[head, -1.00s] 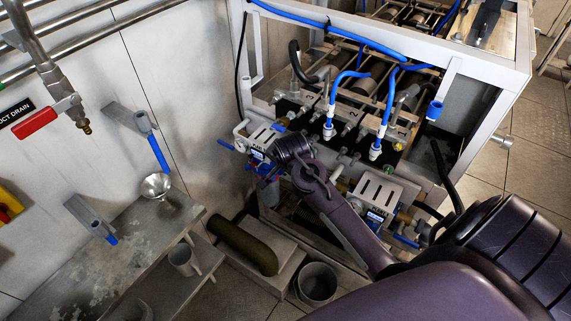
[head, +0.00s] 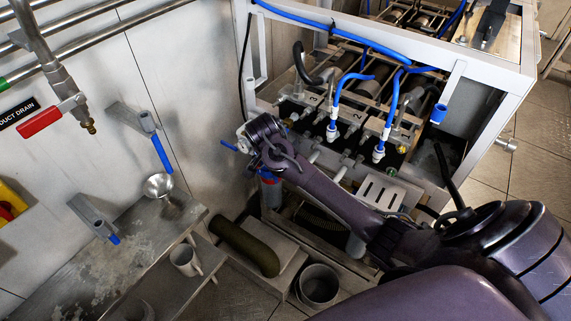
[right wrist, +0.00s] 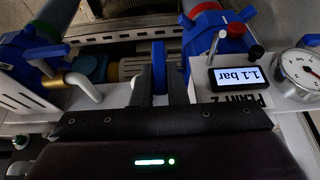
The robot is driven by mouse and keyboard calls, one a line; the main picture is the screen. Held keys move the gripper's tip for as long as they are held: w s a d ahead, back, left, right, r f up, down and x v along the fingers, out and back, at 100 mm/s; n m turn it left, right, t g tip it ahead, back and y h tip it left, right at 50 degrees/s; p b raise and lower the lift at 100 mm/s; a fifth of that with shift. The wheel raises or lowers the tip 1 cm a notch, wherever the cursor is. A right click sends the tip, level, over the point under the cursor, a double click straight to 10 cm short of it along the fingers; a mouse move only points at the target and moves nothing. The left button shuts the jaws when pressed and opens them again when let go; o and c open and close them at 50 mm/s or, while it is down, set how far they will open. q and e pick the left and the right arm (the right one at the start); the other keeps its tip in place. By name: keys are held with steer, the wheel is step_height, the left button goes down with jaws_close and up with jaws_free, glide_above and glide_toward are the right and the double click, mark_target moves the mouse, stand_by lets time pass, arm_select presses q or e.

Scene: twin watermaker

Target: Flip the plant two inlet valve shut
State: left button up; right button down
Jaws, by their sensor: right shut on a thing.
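My right arm comes in from the right in the head view, and its gripper (head: 265,140) is at the left end of the skid, over the white-panelled unit there. In the right wrist view its dark fingers (right wrist: 159,85) are shut on a blue valve lever (right wrist: 158,66) that stands up between them. Beside it is a white panel marked PLANT 2 (right wrist: 243,98), partly cut off, with a display (right wrist: 236,75) reading 1.1 bar. In the head view my gripper hides most of this panel and the lever's grip. My left gripper is not in view.
A round gauge (right wrist: 300,68) and a red-knobbed stem (right wrist: 256,52) stand right of the fingers. A bucket (head: 319,285) stands on the floor.

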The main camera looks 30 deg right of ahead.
stand_by(0.3)
steer(key=c, duration=1.4)
jaws_free()
steer(key=shift+c, duration=0.2)
steer(key=shift+s+r, duration=0.1)
